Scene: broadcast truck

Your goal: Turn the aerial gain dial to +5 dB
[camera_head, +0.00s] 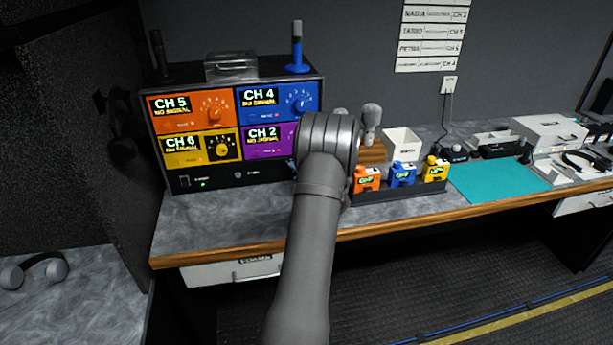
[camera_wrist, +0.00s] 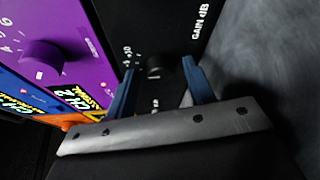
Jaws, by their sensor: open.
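The aerial gain dial (camera_wrist: 153,66) is a small black knob on a black panel strip marked "GAIN dB" (camera_wrist: 201,22). Small white scale marks show beside it in the wrist view, but the dial's pointer is too dark to read. My gripper (camera_wrist: 159,70) is open, with one blue finger on each side of the dial. I cannot tell whether the fingers touch it. In the head view my arm hides the dial and most of the gripper, in front of the lower right of the receiver rack (camera_head: 322,90).
The rack's orange CH 5 (camera_head: 190,113), blue CH 4 (camera_head: 277,102), yellow CH 6 (camera_head: 200,149) and purple CH 2 (camera_head: 264,140) modules have their own knobs. A purple knob (camera_wrist: 42,55) sits near the gripper. Orange, blue and yellow packs (camera_head: 402,174) stand right of my arm.

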